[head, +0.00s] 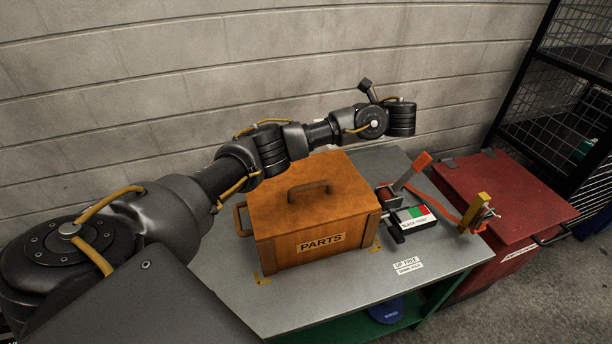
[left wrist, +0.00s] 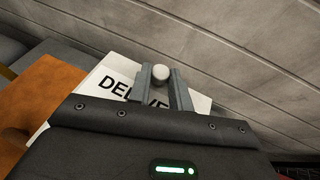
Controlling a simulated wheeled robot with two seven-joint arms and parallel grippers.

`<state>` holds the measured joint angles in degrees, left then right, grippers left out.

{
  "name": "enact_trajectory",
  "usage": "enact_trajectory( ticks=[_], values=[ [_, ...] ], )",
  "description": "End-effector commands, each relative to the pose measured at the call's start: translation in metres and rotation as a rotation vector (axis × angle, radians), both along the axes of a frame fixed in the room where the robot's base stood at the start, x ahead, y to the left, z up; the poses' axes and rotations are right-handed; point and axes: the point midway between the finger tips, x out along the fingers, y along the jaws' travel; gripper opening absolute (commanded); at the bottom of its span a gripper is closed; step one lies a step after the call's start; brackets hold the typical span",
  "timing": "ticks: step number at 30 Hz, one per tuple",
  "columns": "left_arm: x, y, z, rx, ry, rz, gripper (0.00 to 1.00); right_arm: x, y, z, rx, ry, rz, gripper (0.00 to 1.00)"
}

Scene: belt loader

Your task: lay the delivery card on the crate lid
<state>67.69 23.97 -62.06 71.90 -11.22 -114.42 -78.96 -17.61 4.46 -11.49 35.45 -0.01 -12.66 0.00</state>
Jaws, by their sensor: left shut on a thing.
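The delivery card (left wrist: 117,78) is white with large black letters, partly hidden by my gripper body in the left wrist view. My left gripper (left wrist: 163,88) is shut on it, with a pale round knob between the fingers. The crate (head: 318,237) is wooden, labelled PARTS, and stands on the grey bench. Its lid (head: 340,205) is shut and bare, with a handle (head: 308,188) on top; the lid also shows at the left of the left wrist view (left wrist: 45,95). In the head view my left arm reaches across behind the crate and hides its gripper. My right gripper is out of view.
A lever fixture with a red and green label (head: 412,215) stands right of the crate on the grey bench (head: 345,275). An orange strap and clamp (head: 475,210) sit at the bench's right end. A red chest (head: 510,195) and black mesh rack (head: 555,115) stand beyond.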

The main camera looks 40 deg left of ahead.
Motion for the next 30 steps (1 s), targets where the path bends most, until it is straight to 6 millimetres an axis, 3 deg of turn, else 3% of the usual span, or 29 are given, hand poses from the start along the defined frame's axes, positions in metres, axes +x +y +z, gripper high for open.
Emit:
enact_trajectory(
  ticks=[7,11,14,19,30],
  values=[
    [-0.001,0.009,0.004,0.0,0.001,0.037,0.0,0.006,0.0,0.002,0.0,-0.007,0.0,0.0],
    [-0.014,0.023,-0.002,0.002,0.004,0.036,0.0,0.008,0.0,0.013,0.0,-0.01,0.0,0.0],
    [-0.031,0.042,-0.014,0.004,0.005,0.036,0.0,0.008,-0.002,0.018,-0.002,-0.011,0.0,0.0],
    [-0.061,0.076,-0.039,0.003,0.003,0.036,0.0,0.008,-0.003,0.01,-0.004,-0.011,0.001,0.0],
    [-0.086,0.104,-0.084,0.001,0.002,0.034,0.0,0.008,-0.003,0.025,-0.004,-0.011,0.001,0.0]
  ],
)
